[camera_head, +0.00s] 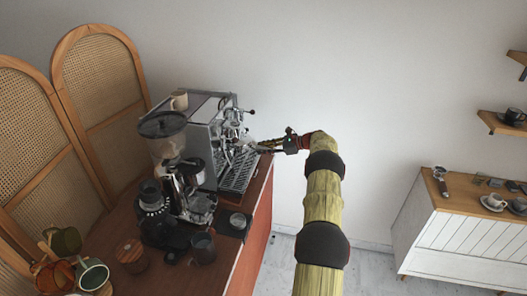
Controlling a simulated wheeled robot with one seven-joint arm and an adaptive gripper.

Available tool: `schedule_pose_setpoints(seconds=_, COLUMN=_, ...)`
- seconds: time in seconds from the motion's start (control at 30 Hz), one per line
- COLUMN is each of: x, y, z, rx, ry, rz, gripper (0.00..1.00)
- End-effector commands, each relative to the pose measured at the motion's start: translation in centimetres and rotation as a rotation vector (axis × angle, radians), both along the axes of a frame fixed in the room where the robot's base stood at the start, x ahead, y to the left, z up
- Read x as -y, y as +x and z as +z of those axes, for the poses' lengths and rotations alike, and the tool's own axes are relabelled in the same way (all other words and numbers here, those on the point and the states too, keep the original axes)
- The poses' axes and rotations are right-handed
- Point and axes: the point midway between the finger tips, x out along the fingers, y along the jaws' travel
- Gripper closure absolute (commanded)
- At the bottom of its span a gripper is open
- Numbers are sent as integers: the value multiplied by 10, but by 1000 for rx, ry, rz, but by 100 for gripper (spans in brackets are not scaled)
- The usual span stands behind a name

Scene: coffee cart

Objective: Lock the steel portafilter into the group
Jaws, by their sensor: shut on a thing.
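The espresso machine (204,139) stands at the back of the cart, with its group on the right-hand face above the drip tray (239,171). My arm reaches in from the right. My gripper (265,146) is at the front of the machine, beside the group and above the drip tray's outer edge. It is shut on what seems to be the steel portafilter's handle. The portafilter is small and largely hidden between the fingers and the machine. I cannot tell whether its basket touches the group or sits in it.
A grinder (166,146) stands left of the machine. A cup (179,99) sits on the machine. Another portafilter (439,175) lies on the right cabinet (455,229). The floor between cart and cabinet is clear.

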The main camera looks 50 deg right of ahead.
Motion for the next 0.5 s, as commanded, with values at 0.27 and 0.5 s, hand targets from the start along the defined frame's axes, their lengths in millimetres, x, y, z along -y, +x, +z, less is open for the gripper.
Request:
schedule_pose_setpoints(seconds=0.27, x=0, y=0, z=2, rx=2, ry=-1, rz=-1, gripper=67)
schedule_pose_setpoints(seconds=0.5, x=0, y=0, z=1, rx=1, ry=0, rz=-1, gripper=56)
